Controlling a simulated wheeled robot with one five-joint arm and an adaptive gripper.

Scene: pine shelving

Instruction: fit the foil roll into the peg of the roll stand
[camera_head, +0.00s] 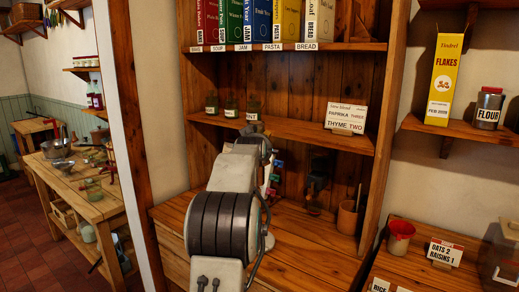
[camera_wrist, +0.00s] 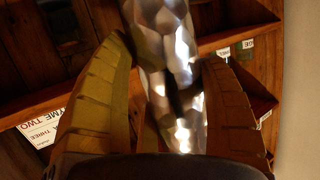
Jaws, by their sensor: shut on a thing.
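The foil roll (camera_wrist: 165,30) is a shiny, crinkled silver cylinder in the wrist view. It runs down from the top edge between the two fingers of my gripper (camera_wrist: 163,55), which is shut on it. Its lower end is partly hidden by the gripper. In the head view my arm hides the gripper and the roll. I cannot make out the roll stand or its peg for certain in either view. A dark upright object (camera_head: 318,182) stands in the shaded bay right of my arm, too dim to identify.
A shelf with glass jars (camera_head: 230,106) and a label card (camera_head: 346,116) runs above the wooden counter (camera_head: 300,255). A brown pot (camera_head: 348,217) stands on the counter's right.

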